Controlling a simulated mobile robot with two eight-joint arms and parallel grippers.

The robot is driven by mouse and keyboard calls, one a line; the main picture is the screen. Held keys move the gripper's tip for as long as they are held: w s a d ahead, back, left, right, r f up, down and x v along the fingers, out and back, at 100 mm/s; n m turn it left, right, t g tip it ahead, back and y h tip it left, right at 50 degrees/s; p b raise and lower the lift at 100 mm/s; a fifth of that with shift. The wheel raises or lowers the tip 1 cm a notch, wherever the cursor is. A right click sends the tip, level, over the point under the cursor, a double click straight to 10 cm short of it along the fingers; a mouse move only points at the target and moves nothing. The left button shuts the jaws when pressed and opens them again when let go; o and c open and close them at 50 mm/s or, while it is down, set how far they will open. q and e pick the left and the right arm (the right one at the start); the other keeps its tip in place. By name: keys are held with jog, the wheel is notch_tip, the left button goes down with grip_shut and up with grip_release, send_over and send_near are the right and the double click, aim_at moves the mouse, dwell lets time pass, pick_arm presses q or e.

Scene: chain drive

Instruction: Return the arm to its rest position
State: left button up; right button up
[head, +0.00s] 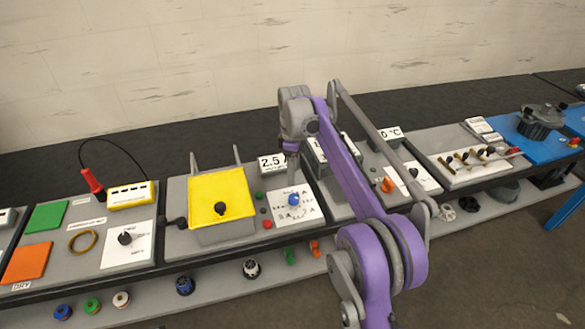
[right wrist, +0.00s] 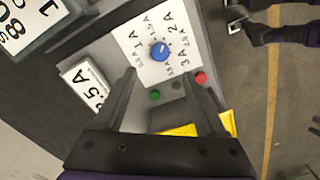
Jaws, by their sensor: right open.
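My right arm reaches in from the lower right of the head view, over the benches. Its gripper (head: 291,170) points down above the dial panel with the blue knob (head: 294,199). In the right wrist view the two dark fingers of this gripper (right wrist: 162,85) are apart with nothing held between them. The blue knob (right wrist: 160,52) on its white ampere dial lies beyond the fingertips, apart from them. Dark and purple parts, seemingly of my left arm, show at the top right of the wrist view; their jaw state is unclear. No left gripper shows in the head view.
A yellow-lidded box (head: 220,188) stands left of the dial, with a "2.5 A" sign (head: 271,162) behind it. Green (right wrist: 155,95) and red (right wrist: 201,77) buttons sit beside the dial. Small parts, including a blue one (head: 184,285), lie on the front ledge. Benches continue both ways.

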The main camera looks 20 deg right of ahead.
jog(key=s+r+m+t, duration=0.25)
jog(key=s+m, duration=0.45)
jog(key=s, duration=1.1)
jog(key=s+f+m+t, duration=0.1)
jog(key=s+f+m, duration=0.1)
jog(key=s+f, duration=0.3)
jog(key=s+f+m+t, duration=0.2)
jog(key=s+f, duration=0.3)
jog(key=s, duration=0.7)
jog(key=shift+d+f+m, duration=0.2)
jog(key=shift+d+m, duration=0.05)
jog(key=shift+m, duration=0.45)
